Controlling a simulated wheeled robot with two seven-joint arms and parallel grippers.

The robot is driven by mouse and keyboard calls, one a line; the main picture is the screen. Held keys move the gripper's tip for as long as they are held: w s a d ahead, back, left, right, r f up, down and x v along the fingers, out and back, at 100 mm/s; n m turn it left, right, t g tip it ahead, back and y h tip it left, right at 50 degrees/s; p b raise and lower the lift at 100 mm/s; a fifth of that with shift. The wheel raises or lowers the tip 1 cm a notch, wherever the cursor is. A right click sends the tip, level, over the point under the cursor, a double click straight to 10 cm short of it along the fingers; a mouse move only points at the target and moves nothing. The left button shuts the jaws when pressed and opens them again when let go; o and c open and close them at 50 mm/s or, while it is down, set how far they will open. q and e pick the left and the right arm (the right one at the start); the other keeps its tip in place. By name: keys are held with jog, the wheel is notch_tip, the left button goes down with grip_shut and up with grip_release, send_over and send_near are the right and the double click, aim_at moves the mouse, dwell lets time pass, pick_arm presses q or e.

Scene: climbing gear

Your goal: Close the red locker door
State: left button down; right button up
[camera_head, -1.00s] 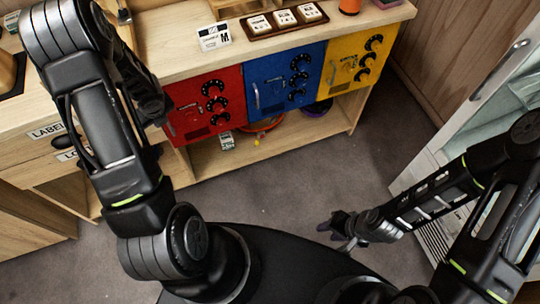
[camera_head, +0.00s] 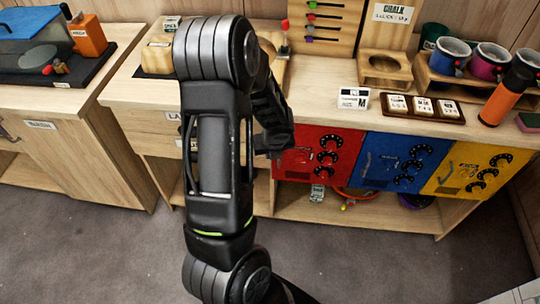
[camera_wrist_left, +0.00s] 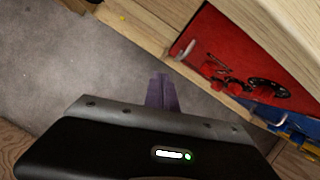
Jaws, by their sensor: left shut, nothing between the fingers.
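The red locker door (camera_head: 306,157) is under the counter, with black dials on its front. It looks roughly in line with the blue door beside it; a small gap cannot be ruled out. My left gripper (camera_head: 273,140) is in front of its left edge and hides that side. In the left wrist view, the purple fingers (camera_wrist_left: 162,93) are together and empty, pointing at the wooden frame left of the red door (camera_wrist_left: 235,50). Its silver handle (camera_wrist_left: 186,49) shows just to the right of the fingers, apart from them. My right gripper is out of view.
The blue locker door (camera_head: 402,161) and yellow locker door (camera_head: 470,170) are to the right. The wooden counter (camera_head: 330,125) overhangs them, with a label card (camera_head: 353,98) and a brown tray (camera_head: 390,113) on top. The grey floor (camera_head: 400,260) in front is clear.

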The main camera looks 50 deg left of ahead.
pick_arm(q)
jog(key=shift+s+v, duration=0.2)
jog(key=shift+v, duration=0.65)
jog(key=shift+s+v, duration=0.15)
jog(key=shift+v, duration=0.75)
jog(key=shift+a, duration=0.1)
jog(key=w+d+f+n+t+h, duration=0.1)
jog(key=d+f+n+h, duration=0.25)
jog(key=d+n, duration=0.75)
jog(key=w+d+f+n+t+h, duration=0.15)
jog(key=d+f+n, duration=0.35)
jog(key=d+n, duration=0.5)
jog(key=s+d+f+n+g+h, duration=0.1)
jog(key=s+d+f+n+g, duration=0.1)
jog(key=s+d+f, duration=0.2)
jog(key=s+d+f+n+g+h, duration=0.1)
jog(key=s+d+f, duration=0.3)
jog(key=s+d, duration=0.6)
jog(key=d+n+g, duration=0.1)
jog(key=d, duration=0.4)
jog(key=shift+f+h, duration=0.25)
jog(key=shift+h, duration=0.15)
